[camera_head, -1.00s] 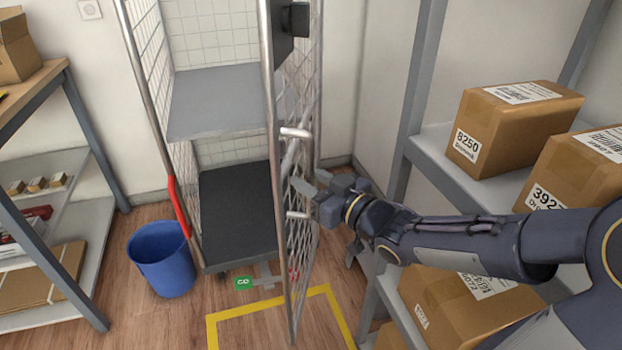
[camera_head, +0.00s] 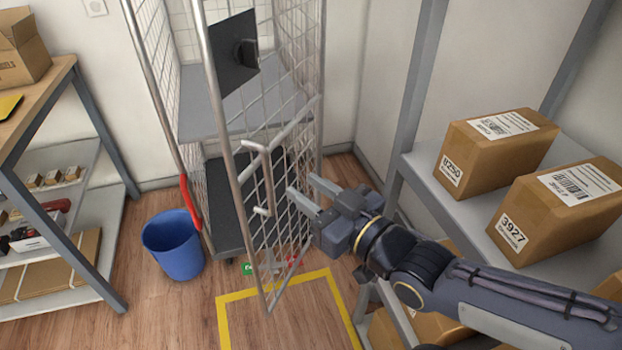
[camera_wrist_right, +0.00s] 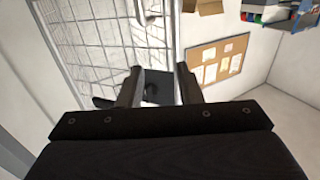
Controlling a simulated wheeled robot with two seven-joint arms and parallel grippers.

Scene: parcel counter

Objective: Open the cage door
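The cage door (camera_head: 291,174) is a wire-mesh panel with a grey tube frame. It stands partly open, its free edge swung out in front of the cage (camera_head: 165,110). A pale bar handle (camera_head: 266,165) and a dark plate (camera_head: 231,55) are on it. My right gripper (camera_head: 304,192) is to the right of the handle, its two fingers spread and pointing at the mesh, with nothing seen between them. In the right wrist view my right gripper (camera_wrist_right: 160,82) also shows open, with door mesh (camera_wrist_right: 100,45) at the left. My left gripper is out of view.
A blue bin (camera_head: 173,246) stands left of the cage. A grey shelf (camera_head: 432,196) with parcels (camera_head: 497,152) is close on the right, beside my right arm. A bench (camera_head: 40,110) is at the left. A yellow floor outline (camera_head: 223,320) lies in front.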

